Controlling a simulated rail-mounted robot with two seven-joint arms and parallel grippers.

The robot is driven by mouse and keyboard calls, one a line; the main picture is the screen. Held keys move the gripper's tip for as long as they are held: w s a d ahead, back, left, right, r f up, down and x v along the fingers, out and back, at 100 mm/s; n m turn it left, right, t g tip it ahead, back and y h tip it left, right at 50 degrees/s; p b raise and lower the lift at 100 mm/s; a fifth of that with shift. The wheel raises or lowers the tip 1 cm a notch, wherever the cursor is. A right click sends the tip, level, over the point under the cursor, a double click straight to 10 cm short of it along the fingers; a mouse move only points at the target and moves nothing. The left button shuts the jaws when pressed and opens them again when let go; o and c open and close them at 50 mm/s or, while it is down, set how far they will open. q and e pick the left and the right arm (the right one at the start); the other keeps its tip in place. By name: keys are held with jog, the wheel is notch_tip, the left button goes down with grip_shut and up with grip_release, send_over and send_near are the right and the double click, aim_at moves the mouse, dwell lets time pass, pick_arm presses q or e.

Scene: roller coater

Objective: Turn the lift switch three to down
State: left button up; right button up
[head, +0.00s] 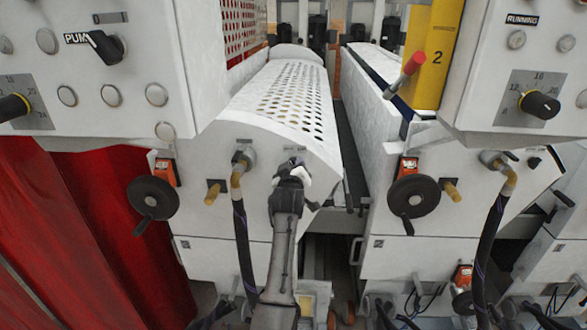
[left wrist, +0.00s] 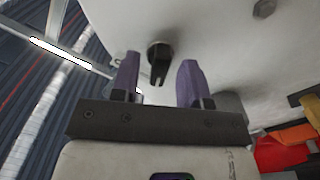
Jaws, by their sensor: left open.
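A small black rotary switch (left wrist: 159,62) shows in the left wrist view on a white machine panel. Its handle extends downward in that picture. My left gripper (head: 291,168) is at the white end panel of the perforated roller cover in the head view, just below small labels. Its two purple fingers are open in the left wrist view, one to each side of the switch, with space between them and the handle. In the head view the gripper hides the switch, and I cannot read which lift number it carries. My right gripper is in neither view.
Black handwheels (head: 153,198) and (head: 413,196) stand out from the panels. A hose (head: 242,235) hangs left of my arm. Overhanging control boxes carry a pump knob (head: 104,46) and a dial (head: 539,104). A red-handled lever (head: 413,64) is at upper right.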

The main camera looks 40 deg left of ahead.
pick_arm(q)
jog(key=v, duration=1.3)
jog(key=shift+s+d+b, duration=0.25)
jog(key=shift+s+b, duration=0.1)
jog(key=shift+b, duration=0.1)
